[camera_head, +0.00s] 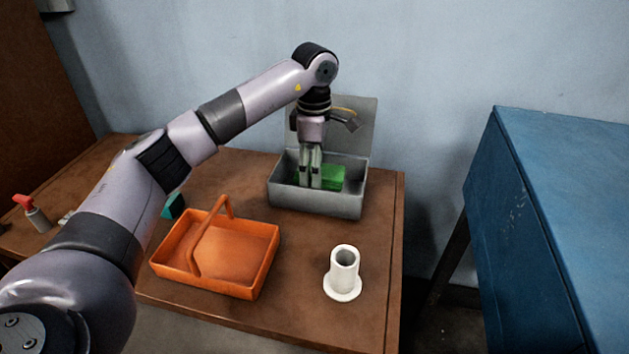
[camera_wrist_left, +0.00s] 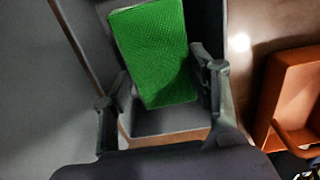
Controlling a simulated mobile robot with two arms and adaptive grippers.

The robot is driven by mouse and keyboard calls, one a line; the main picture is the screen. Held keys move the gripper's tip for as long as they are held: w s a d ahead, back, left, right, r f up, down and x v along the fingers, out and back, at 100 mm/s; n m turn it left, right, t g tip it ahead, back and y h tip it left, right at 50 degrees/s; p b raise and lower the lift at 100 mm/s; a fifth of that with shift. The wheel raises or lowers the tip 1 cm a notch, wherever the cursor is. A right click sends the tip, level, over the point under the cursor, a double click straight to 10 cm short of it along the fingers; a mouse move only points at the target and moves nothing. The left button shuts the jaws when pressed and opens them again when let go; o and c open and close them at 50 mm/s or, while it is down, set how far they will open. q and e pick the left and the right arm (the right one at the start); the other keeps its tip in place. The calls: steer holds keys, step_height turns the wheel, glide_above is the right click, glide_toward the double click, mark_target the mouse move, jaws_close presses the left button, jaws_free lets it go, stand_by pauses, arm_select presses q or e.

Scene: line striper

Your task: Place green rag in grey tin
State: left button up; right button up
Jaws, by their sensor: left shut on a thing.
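The grey tin (camera_head: 342,202) stands open at the back of the wooden table, its lid raised behind it. My left gripper (camera_head: 311,184) points down into the tin and is shut on the rag. In the left wrist view the rag (camera_wrist_left: 154,55) lies between the two fingers (camera_wrist_left: 163,98), with the tin's grey inside around it. Whether the rag touches the tin's floor is hidden. My right gripper is not in view.
An orange carrier with a handle (camera_head: 232,285) stands in front of the tin. A white flanged tube (camera_head: 344,273) stands at the front right. A red-topped bottle (camera_head: 36,215) is at the far left. A blue cabinet (camera_head: 560,220) stands right, beyond a gap.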

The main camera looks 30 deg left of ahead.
arm_select(q)
steer(key=shift+f, duration=2)
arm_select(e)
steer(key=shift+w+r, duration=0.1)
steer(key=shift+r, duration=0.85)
arm_select(q)
steer(key=o, duration=0.8)
steer(key=shift+f, duration=0.1)
steer(key=shift+c, duration=0.2)
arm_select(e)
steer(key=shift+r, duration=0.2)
arm_select(q)
steer(key=shift+r, duration=0.25)
step_height(320, 180, up, 12)
steer(key=shift+f+p, duration=0.1)
steer(key=shift+p, duration=0.6)
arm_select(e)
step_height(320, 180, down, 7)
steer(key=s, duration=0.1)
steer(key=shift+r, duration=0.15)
